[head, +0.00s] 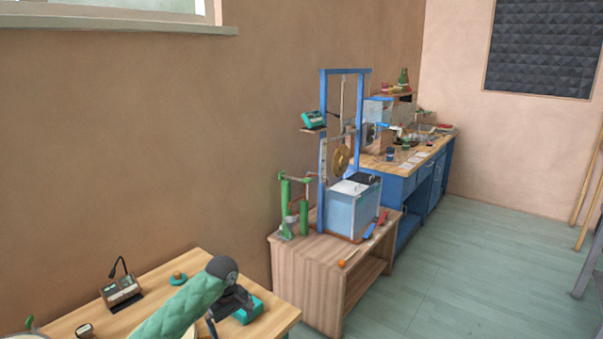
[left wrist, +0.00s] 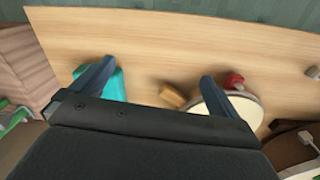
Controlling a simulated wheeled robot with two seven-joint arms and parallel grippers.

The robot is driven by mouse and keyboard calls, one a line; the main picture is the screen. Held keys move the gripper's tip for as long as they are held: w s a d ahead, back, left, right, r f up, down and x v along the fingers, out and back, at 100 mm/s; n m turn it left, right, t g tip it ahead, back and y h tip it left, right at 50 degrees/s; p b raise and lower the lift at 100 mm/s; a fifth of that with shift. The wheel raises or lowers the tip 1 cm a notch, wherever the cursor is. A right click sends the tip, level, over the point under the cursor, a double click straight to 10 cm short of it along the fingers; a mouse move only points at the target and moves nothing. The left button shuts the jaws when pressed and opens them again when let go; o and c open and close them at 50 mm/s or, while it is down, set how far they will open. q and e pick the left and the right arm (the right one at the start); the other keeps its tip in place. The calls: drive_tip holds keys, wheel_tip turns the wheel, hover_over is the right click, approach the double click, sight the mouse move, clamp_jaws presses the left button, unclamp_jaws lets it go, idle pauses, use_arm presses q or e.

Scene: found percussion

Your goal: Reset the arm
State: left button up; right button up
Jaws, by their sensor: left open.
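My left arm (head: 183,306), in a green quilted sleeve, reaches over the near wooden table in the head view. Its dark left gripper (head: 230,303) is at the table's right part, beside a teal box (head: 250,311). A teal object (left wrist: 115,86) shows behind the left finger. A pale round disc (left wrist: 243,108) is partly behind the right finger. My right gripper is in neither view.
The near table (head: 275,312) also holds a small device with a bent black stalk (head: 121,288) and a teal piece with an orange knob (head: 178,278). A wooden block (left wrist: 173,96) lies near the disc. A wooden stand (head: 305,275) bears a blue frame (head: 323,140).

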use_arm(q)
drive_tip(key=s+d+f+m+t+h, duration=0.1)
drive_tip(key=s+d+f+m, duration=0.3)
drive_tip(key=s, duration=0.5)
drive_tip(key=s+d+f+m+t+h, duration=0.1)
drive_tip(key=s+d+f+m, duration=0.3)
drive_tip(key=s, duration=0.6)
drive_tip(key=s+a+m+t+y, duration=0.1)
drive_tip(key=s+a, duration=0.4)
drive_tip(key=s, duration=0.7)
drive_tip(key=s+a+m+y, duration=0.15)
drive_tip(key=s+a, duration=0.25)
drive_tip(key=s, duration=0.8)
drive_tip(key=s+d+f+x, duration=0.1)
drive_tip(key=s+x, duration=0.1)
drive_tip(key=x, duration=0.8)
drive_tip(key=s+d+x, duration=0.1)
drive_tip(key=x, duration=0.8)
drive_tip(key=s+f, duration=0.4)
drive_tip(key=f, duration=0.8)
drive_tip(key=s+f+g, duration=0.1)
drive_tip(key=s+f, duration=0.3)
drive_tip(key=f, duration=0.9)
drive_tip(key=shift+d+f+h, duration=0.15)
drive_tip(key=shift+d+h, duration=0.15)
drive_tip(key=shift+h, duration=0.05)
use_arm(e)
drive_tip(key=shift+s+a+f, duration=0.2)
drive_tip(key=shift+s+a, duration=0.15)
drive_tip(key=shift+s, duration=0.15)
